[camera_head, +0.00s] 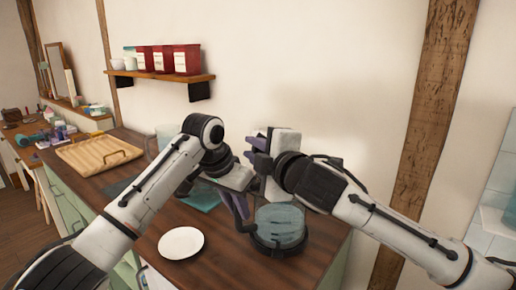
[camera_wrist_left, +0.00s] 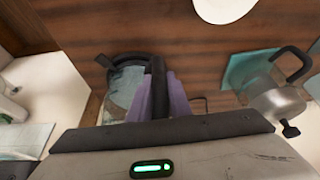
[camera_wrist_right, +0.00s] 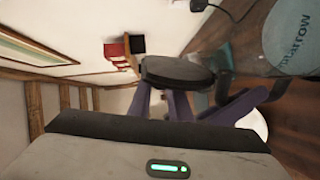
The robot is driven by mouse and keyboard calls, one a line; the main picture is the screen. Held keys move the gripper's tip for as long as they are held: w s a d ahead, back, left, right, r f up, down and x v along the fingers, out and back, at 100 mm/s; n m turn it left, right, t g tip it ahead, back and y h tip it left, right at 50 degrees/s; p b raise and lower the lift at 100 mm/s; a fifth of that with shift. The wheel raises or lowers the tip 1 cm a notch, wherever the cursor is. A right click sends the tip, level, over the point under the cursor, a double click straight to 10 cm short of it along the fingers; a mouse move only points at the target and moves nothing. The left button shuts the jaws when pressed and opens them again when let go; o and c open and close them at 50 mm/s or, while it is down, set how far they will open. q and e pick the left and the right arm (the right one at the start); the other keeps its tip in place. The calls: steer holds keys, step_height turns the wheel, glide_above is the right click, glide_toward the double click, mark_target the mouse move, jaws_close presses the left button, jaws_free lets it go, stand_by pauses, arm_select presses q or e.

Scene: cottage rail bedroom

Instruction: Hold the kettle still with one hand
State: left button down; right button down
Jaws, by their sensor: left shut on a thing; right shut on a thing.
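The kettle (camera_head: 283,222) has a teal see-through body with black trim and stands upright near the counter's front right. It also shows in the left wrist view (camera_wrist_left: 125,88). My left gripper (camera_head: 240,207) is shut on the kettle's black handle (camera_wrist_left: 158,82), at the kettle's left side in the head view. My right gripper (camera_head: 259,150) is above and behind the kettle. In the right wrist view its purple fingers are shut on a round black disc (camera_wrist_right: 176,71) that looks like a lid. In the head view this disc is hard to make out.
A white plate (camera_head: 181,243) lies left of the kettle on the wooden counter (camera_head: 225,255). A wooden board (camera_head: 99,152) lies further left. A wall shelf (camera_head: 165,77) holds red tins.

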arm_select(q)
steer(key=shift+r, duration=0.1)
arm_select(e)
steer(key=shift+a+f, duration=0.1)
steer(key=shift+a, duration=0.05)
stand_by(0.3)
steer(key=c, duration=1.7)
jaws_free()
steer(key=shift+o, duration=0.2)
steer(key=shift+s, duration=0.1)
steer(key=v, duration=1.2)
arm_select(q)
steer(key=c, duration=1.6)
jaws_free()
